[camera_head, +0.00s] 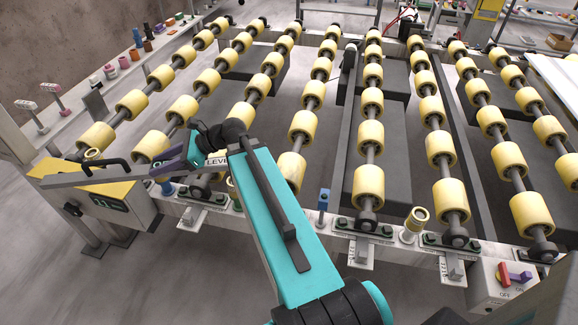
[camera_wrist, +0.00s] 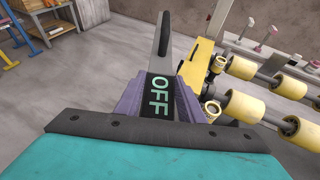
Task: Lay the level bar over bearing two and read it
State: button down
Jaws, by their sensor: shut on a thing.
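The level bar (camera_head: 105,176) is a long grey bar with a "LEVE…" label at its right part in the head view. It runs sideways above the front left corner of the roller frame. My gripper (camera_head: 186,158) has purple jaws and is shut on the bar.
Rows of yellow rollers (camera_head: 302,126) fill the middle. A yellow-topped box with a green display (camera_head: 106,202) stands below the bar at left. A switch box (camera_head: 505,285) is at right.

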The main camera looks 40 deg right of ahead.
jog(key=d+f+m+t+h+b, duration=0.1)
jog(key=d+f+b, duration=0.2)
jog(key=d, duration=0.9)
jog(key=w+d+f+m+t+h+b, duration=0.1)
jog(key=d+f+b, duration=0.2)
jog(key=d, duration=1)
jog(key=d+f+m+t+h+b, duration=0.1)
jog(key=d+f+m+b, duration=0.1)
jog(key=d+f, duration=0.6)
jog(key=d+b, duration=0.1)
jog(key=d, duration=0.3)
jog(key=shift+w+d+h, duration=0.15)
jog(key=shift+d+h, duration=0.05)
jog(key=shift+h, duration=0.1)
jog(key=shift+f, duration=0.1)
jog(key=s+d+p, duration=0.1)
jog(key=s+d, duration=0.1)
jog(key=s, duration=0.2)
jog(key=s+d+f+p, duration=0.1)
jog(key=s+d, duration=0.1)
jog(key=s, duration=0.3)
jog(key=s+d, duration=0.3)
jog(key=s, duration=0.2)
jog(key=shift+s+f+p, duration=0.2)
jog(key=shift+f+p, duration=0.05)
jog(key=shift+p, duration=0.15)
jog(key=shift+f+p, duration=0.55)
jog(key=shift+f, duration=1.2)
